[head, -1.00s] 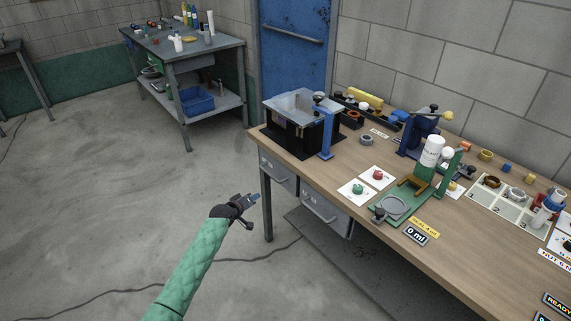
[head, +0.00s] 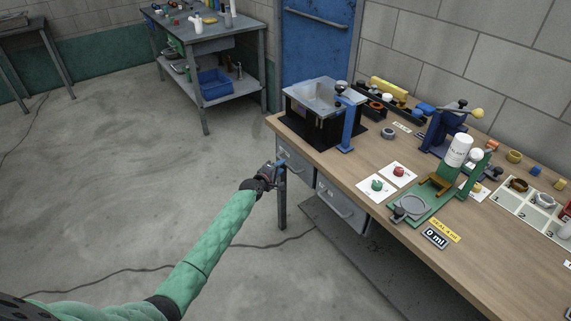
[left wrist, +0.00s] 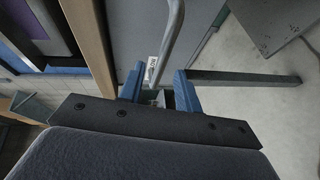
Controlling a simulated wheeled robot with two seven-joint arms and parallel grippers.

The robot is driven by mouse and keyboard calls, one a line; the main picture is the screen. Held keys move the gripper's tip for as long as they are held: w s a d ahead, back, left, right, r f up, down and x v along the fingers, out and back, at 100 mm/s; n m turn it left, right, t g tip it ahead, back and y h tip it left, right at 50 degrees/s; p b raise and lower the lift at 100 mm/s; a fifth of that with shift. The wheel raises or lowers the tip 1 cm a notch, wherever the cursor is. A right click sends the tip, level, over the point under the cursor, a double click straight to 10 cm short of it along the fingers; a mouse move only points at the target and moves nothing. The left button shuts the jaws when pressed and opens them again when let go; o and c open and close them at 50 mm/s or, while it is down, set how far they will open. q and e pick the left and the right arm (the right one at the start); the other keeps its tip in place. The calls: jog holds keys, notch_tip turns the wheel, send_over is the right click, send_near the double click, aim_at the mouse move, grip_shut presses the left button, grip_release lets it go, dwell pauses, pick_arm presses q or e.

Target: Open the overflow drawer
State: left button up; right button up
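Two grey drawers hang under the workbench's front edge: a left one (head: 293,168) and a right one (head: 342,208), each with a bar handle. Both look shut. I cannot read which is the overflow drawer. My left gripper (head: 281,166) is at the left drawer's front and hides part of it. In the left wrist view its blue fingers (left wrist: 160,80) are open. The curved grey handle (left wrist: 172,40) runs down between them, with a small label (left wrist: 152,68) behind it on the drawer front (left wrist: 125,35). Contact with the handle cannot be told. My right gripper is not in view.
The wooden workbench (head: 405,235) carries a black box with a clear lid (head: 322,98), a green stand (head: 420,205) and several small parts. A bench leg (head: 282,205) stands just below my gripper.

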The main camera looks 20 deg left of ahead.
pick_arm(q)
jog(key=shift+x, duration=2.35)
jog(key=shift+c, duration=0.4)
grip_shut()
